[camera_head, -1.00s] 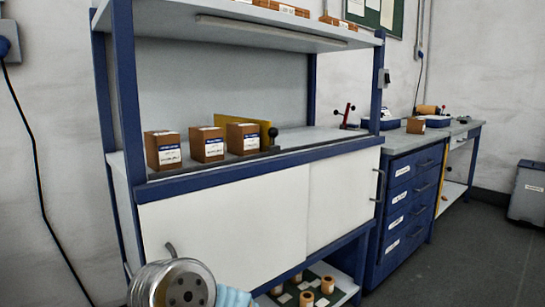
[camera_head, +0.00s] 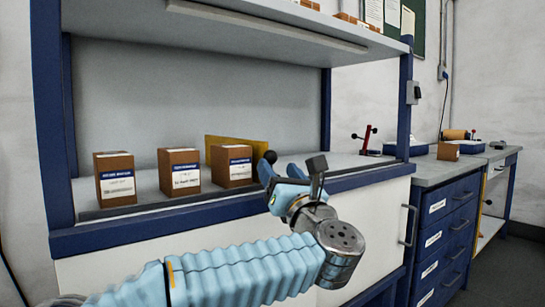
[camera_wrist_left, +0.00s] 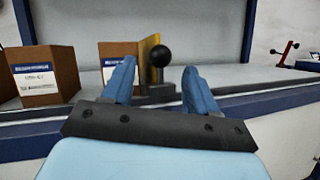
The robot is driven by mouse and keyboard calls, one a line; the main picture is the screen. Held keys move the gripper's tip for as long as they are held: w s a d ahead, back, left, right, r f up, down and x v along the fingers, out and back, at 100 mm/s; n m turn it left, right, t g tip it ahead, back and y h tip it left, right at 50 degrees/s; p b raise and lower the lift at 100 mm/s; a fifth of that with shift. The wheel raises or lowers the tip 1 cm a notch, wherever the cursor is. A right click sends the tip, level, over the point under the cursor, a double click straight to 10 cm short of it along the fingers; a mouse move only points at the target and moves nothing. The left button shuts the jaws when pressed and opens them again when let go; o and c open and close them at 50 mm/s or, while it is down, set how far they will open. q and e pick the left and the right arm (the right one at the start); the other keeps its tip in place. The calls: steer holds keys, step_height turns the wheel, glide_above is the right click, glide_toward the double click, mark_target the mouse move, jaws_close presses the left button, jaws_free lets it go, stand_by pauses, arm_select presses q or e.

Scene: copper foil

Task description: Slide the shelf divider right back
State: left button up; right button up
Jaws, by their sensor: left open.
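The shelf divider is a yellow plate (camera_head: 236,143) standing on the shelf, partly hidden behind the rightmost of three brown boxes (camera_head: 231,166). A round black knob (camera_head: 270,157) sits at its front right. In the left wrist view the divider's yellow plate (camera_wrist_left: 149,48) and the black knob (camera_wrist_left: 160,56) show beyond my fingers. My left gripper (camera_head: 281,170) is open and empty at the shelf's front edge, close to the knob. In the left wrist view the knob appears between the two blue fingertips (camera_wrist_left: 159,70), with no contact visible. My right gripper is not in view.
The shelf board (camera_head: 330,162) is bare to the right of the knob. An upper shelf (camera_head: 290,22) hangs above, and a blue post (camera_head: 400,110) bounds the right end. A red-and-black object (camera_head: 367,140) stands near that post. White cabinet doors (camera_head: 380,215) lie below.

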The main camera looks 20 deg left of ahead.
mark_target(273, 161)
arm_select(q)
steer(key=shift+p+x, duration=0.35)
steer(key=shift+x, duration=1.9)
jaws_close()
